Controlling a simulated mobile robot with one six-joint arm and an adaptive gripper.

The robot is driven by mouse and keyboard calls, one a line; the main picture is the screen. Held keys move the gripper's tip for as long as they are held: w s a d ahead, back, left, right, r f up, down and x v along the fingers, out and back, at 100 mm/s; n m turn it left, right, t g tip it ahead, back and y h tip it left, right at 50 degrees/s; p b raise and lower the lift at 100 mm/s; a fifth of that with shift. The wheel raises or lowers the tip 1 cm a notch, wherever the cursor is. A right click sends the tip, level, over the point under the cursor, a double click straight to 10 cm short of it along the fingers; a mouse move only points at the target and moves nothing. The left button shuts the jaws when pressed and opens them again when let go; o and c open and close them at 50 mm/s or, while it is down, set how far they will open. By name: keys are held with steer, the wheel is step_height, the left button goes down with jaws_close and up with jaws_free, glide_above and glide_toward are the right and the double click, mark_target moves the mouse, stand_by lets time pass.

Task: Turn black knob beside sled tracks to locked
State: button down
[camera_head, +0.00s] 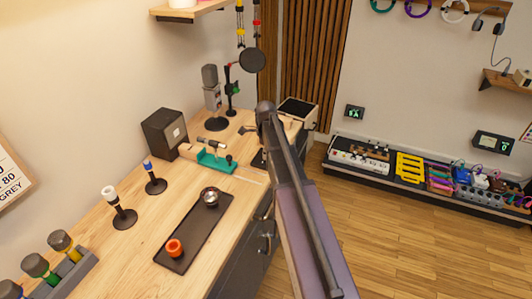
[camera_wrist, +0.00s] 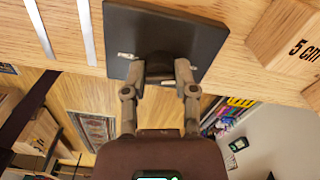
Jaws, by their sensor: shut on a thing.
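The black knob (camera_wrist: 158,62) stands on a dark square plate (camera_wrist: 200,25) on the wooden worktop in the wrist view. My gripper (camera_wrist: 160,73) has a finger on each side of the knob and is shut on it. Two pale metal sled tracks (camera_wrist: 87,32) run along the wood to the left of the plate. Small pale marks show on the plate on both sides of the knob, too small to read. In the head view my arm hides the knob and most of my gripper; a dark edge of the plate (camera_head: 258,160) shows beside the arm.
A wooden block marked "5 cm" (camera_wrist: 288,38) is right of the plate. In the head view, a teal fixture (camera_head: 215,163), a black tray (camera_head: 181,243) with a red-orange knob, and microphones stand on the worktop.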

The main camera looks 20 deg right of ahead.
steer(key=shift+s+m, duration=0.1)
steer(key=shift+m, duration=1.4)
steer(key=shift+c, duration=2)
jaws_free()
steer(key=shift+n, duration=0.3)
